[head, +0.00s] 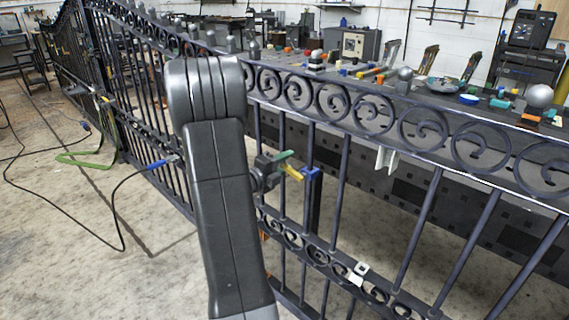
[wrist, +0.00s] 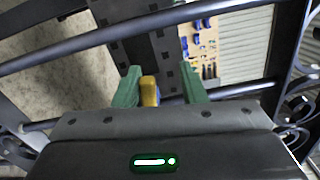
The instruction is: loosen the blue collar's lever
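A small blue collar (head: 311,174) sits on a bar of the dark scroll gate (head: 339,215), just right of my arm in the head view. A yellow lever (head: 293,173) reaches left from it towards my gripper (head: 288,164). In the wrist view the yellow lever (wrist: 150,91) stands between the two green fingers of my gripper (wrist: 159,80). The fingers are apart. The lever is close to the left finger, with a clear gap to the right finger; whether it touches the left one I cannot tell. The blue collar is not clearly visible in the wrist view.
A white bracket (head: 386,158) hangs under the gate's scroll band, and a white plate (head: 360,272) sits on the lower band. A bench (head: 400,97) with many small objects stands behind the gate. A cable with a blue end (head: 157,164) meets the gate at left.

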